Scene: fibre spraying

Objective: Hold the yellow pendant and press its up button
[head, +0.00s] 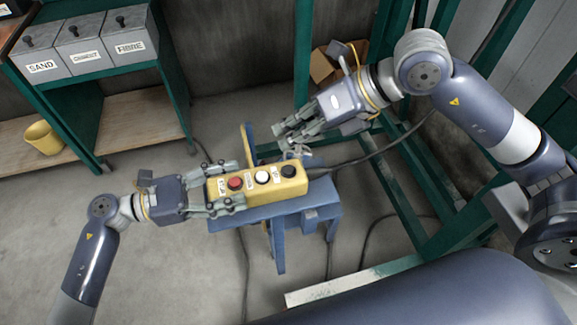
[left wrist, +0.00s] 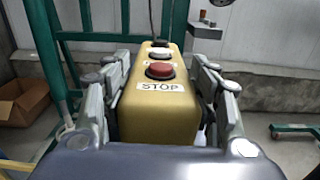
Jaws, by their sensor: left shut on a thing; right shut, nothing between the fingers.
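The yellow pendant (head: 255,183) lies along the blue stand (head: 262,208) in the head view. It has a red button (head: 235,183), a white button (head: 262,177) and a black button (head: 288,170), with a cable leaving its right end. My left gripper (head: 236,184) is shut on the red-button end, a finger on each side. In the left wrist view the pendant (left wrist: 158,105) sits between the fingers, its red button marked STOP (left wrist: 161,70) nearest. My right gripper (head: 283,138) is shut and empty, behind and above the black-button end.
A green frame (head: 405,165) stands close on the right, with the pendant's cable (head: 375,153) running towards it. A cardboard box (head: 323,66) sits behind my right gripper. Bins marked SAND and FIBRE (head: 129,47) and a yellow bucket (head: 43,138) are at the left.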

